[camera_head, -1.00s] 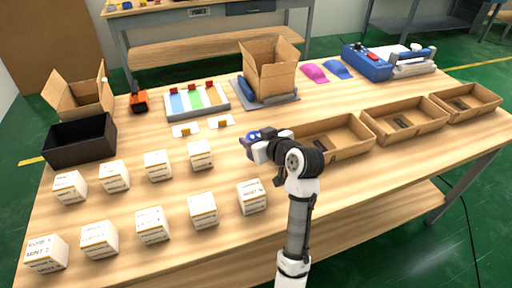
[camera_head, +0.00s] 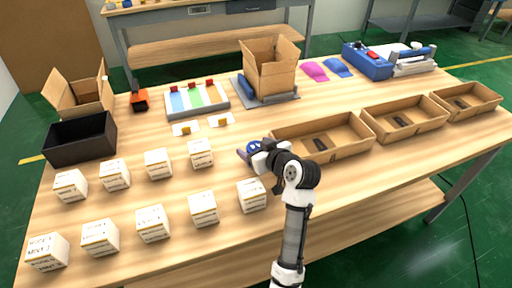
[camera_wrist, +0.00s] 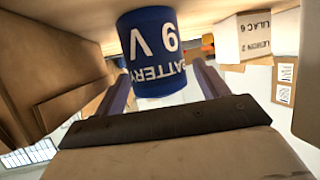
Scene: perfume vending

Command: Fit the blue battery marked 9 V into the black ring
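The blue battery (camera_wrist: 152,50) with white "BATTERY 9 V" lettering fills the upper middle of the wrist view, its lettering upside down. It sits between the two purple fingers of my gripper (camera_wrist: 160,72), which appear shut on it at the tips; the contact on the right is hard to see. In the head view, my gripper (camera_head: 250,151) is low over the table, left of the nearest cardboard tray, with a bit of blue showing at its end. I cannot make out the black ring in either view.
White labelled boxes (camera_head: 203,210) stand in two rows to the left and front. Open cardboard trays (camera_head: 352,151) line the right, with black items inside. A black bin (camera_head: 80,139), colour-striped board (camera_head: 197,99) and cardboard box (camera_head: 268,70) stand farther back.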

